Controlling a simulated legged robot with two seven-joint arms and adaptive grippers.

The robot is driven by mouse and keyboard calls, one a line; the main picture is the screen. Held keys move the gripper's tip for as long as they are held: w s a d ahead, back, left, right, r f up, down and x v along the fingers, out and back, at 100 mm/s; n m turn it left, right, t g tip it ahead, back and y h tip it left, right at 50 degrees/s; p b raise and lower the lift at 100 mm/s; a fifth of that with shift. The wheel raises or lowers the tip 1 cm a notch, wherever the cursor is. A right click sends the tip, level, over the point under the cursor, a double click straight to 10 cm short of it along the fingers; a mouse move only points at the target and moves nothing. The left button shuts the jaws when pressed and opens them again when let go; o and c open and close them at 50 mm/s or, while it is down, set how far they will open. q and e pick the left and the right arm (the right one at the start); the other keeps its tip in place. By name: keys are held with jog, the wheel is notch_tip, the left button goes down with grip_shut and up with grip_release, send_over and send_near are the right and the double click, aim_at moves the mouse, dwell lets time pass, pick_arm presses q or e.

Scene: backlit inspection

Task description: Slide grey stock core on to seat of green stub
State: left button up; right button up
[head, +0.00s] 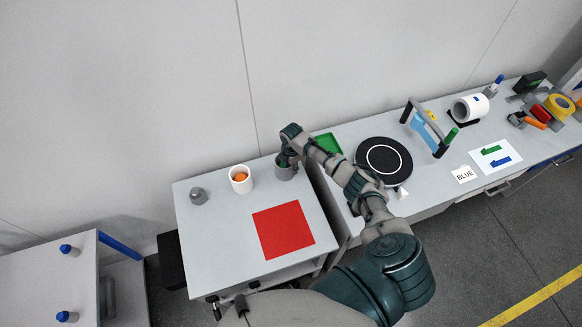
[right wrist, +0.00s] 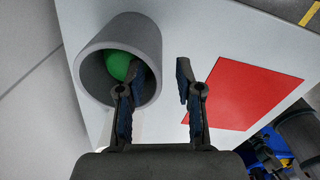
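The grey stock core (head: 286,172) is a thick hollow cylinder standing open end up at the back right corner of the near table. A round green piece (right wrist: 120,65) shows inside its mouth in the right wrist view, where the core (right wrist: 90,70) fills the upper left. My right gripper (right wrist: 158,66) is open there, one fingertip over the mouth and the other outside the wall. I cannot tell whether either touches. My left gripper is not clearly seen.
A white cup (head: 240,186) with an orange ball stands left of the core, and a small grey piece (head: 198,196) farther left. A red square (head: 283,229) lies bare in front. A black round plate (head: 384,150) and green tray (head: 328,143) are on the right bench.

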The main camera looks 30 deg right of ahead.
notch_tip(320, 180, up, 11)
jog(key=shift+r, duration=0.2)
dwell(0.3)
dwell(0.4)
